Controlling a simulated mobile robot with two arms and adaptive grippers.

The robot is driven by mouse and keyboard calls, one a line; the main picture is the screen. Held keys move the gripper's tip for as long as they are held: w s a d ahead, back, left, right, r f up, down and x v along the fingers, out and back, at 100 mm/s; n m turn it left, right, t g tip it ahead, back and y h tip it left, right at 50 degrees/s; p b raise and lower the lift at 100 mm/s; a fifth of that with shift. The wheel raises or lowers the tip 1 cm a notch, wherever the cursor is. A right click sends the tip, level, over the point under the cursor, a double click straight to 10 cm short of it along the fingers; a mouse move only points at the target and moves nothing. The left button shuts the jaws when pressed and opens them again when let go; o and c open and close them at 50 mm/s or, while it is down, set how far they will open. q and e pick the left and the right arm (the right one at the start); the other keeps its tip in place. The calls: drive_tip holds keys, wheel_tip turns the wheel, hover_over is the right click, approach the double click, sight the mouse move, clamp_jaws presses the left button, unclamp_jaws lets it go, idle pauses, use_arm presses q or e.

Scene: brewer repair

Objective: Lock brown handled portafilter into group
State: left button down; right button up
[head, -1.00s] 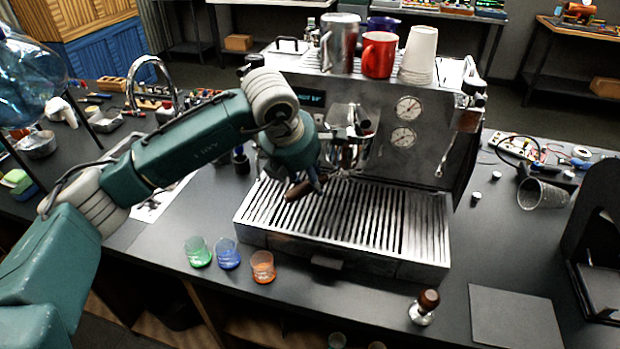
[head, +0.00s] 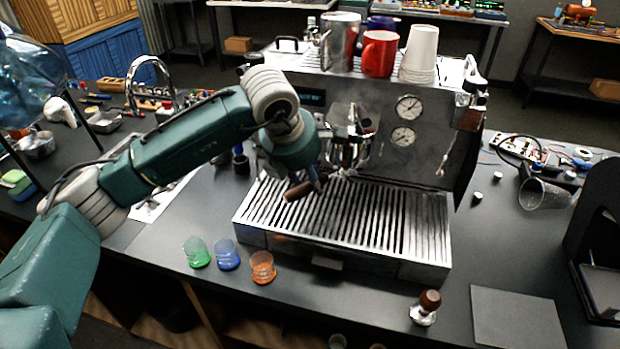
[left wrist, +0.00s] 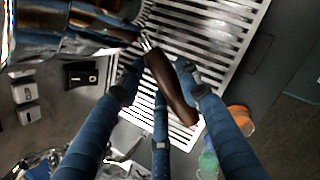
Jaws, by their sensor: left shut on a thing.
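The espresso machine (head: 395,150) stands on the dark counter, with its group (head: 352,122) above the slatted drip tray. My left gripper (head: 318,182) is in front of the group, low over the tray's back left part. It is shut on the portafilter's brown handle (head: 297,191), whose end sticks out toward the front left. In the left wrist view the blue fingers (left wrist: 158,68) close around the brown handle (left wrist: 172,90), which runs up toward shiny metal at the upper left. The arm and fingers partly hide the basket end, so I cannot tell how it sits in the group. My right gripper is not in view.
A wooden-topped tamper (head: 426,307) stands at the front right, beside a dark mat (head: 515,320). A pitcher, red mug (head: 379,54) and paper cups top the machine.

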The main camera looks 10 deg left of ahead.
use_arm(q)
drive_tip(key=shift+r, duration=0.5)
idle(0.6)
drive_tip(key=shift+b, duration=0.45)
drive_tip(key=shift+r, duration=0.4)
idle(0.8)
drive_tip(key=shift+b, duration=0.35)
idle(0.4)
drive_tip(key=shift+r, duration=0.4)
idle(0.7)
drive_tip(key=shift+b, duration=0.3)
drive_tip(key=shift+r, duration=0.35)
idle(1.0)
drive_tip(key=shift+b, duration=0.3)
idle(0.5)
